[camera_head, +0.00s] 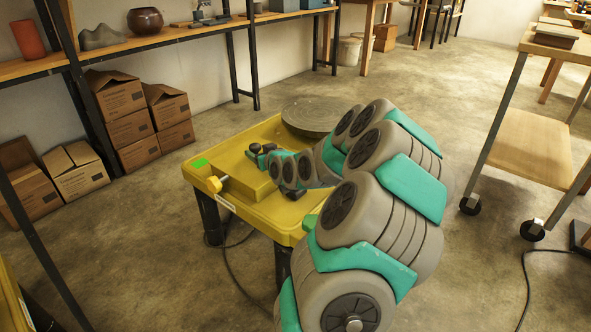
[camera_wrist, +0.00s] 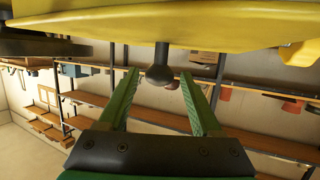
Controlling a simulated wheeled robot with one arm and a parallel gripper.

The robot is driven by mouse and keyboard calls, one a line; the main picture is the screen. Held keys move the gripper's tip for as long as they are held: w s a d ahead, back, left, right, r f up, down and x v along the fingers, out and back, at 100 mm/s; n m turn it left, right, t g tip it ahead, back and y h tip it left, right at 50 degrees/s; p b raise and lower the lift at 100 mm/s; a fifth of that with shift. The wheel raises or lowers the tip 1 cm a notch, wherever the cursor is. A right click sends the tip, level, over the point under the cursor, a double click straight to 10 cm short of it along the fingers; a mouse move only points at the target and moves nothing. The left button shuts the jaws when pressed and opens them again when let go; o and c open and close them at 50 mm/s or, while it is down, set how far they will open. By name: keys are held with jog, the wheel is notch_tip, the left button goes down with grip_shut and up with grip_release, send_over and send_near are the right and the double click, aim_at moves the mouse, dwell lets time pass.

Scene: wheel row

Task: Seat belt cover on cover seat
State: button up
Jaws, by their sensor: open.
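A yellow pottery-wheel table (camera_head: 278,131) stands in the middle of the head view, with a grey round wheel head (camera_head: 312,112) at its back. A raised yellow block, perhaps the belt cover (camera_head: 240,178), lies on its near left part; I cannot tell whether it is seated. My gripper (camera_head: 258,151) is over the back of this block. In the wrist view my gripper (camera_wrist: 160,79) is open, its green fingers on either side of a dark round-ended knob (camera_wrist: 159,75) by a yellow surface (camera_wrist: 200,25). Contact with the knob is unclear. The cover seat cannot be made out.
A yellow knob (camera_head: 213,184) and a green patch (camera_head: 201,162) are at the table's left edge. Shelves (camera_head: 165,39) line the back wall, with cardboard boxes (camera_head: 128,130) below. A wheeled cart (camera_head: 530,140) stands at right.

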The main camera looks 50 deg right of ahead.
jog(key=o, duration=0.5)
jog(key=shift+o, duration=0.2)
jog(key=shift+v, duration=3.55)
jog(key=shift+a, duration=0.1)
